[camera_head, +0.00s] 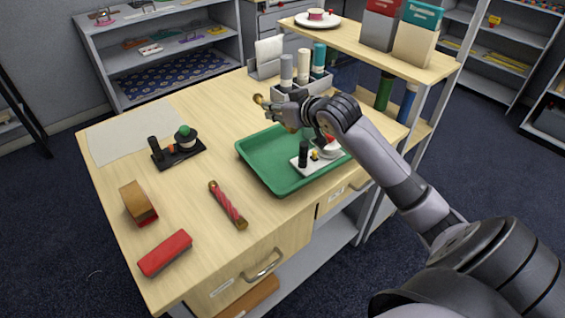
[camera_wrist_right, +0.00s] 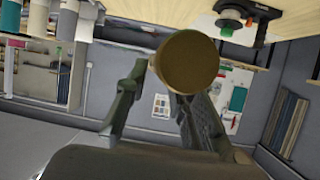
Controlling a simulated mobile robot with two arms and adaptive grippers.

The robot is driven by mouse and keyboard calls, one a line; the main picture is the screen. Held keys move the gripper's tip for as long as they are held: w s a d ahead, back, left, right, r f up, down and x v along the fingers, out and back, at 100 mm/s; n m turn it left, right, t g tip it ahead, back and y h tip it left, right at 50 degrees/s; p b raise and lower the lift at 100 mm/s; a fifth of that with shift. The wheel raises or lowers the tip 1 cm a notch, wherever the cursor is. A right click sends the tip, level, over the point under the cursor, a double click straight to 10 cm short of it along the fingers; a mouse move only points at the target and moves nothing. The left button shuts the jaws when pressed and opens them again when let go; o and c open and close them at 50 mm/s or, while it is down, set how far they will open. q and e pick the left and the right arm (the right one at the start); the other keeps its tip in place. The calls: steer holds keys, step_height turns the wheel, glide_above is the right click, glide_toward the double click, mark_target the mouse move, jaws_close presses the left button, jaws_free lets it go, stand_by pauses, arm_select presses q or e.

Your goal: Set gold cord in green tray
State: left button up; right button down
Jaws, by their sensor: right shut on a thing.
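The green tray (camera_head: 262,165) lies on the wooden table, right of its middle. My right gripper (camera_head: 271,107) is above the table just beyond the tray's far edge, shut on a gold, rod-like thing, which I take for the gold cord (camera_head: 258,98). One rounded end sticks out left of the fingers; the rest is mostly hidden by the gripper. In the right wrist view its round brown-gold end (camera_wrist_right: 188,62) shows between the fingers (camera_wrist_right: 150,90). It is off the table. My left gripper is not in view.
A white-based stand (camera_head: 303,163) with a black post occupies the tray's right part. A grey holder (camera_head: 290,88) with cylinders stands behind. The tray's left part is bare.

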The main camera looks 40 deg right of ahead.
mark_target(279, 169)
step_height(279, 169, down, 18)
steer(key=shift+d+f+p, duration=0.15)
steer(key=shift+f+p, duration=0.05)
steer(key=shift+p, duration=0.25)
steer(key=shift+f, duration=0.1)
steer(key=c, duration=1.7)
jaws_free()
steer(key=shift+o, duration=0.2)
steer(key=shift+s, duration=0.15)
steer(key=v, duration=1.2)
steer(key=shift+b, duration=0.3)
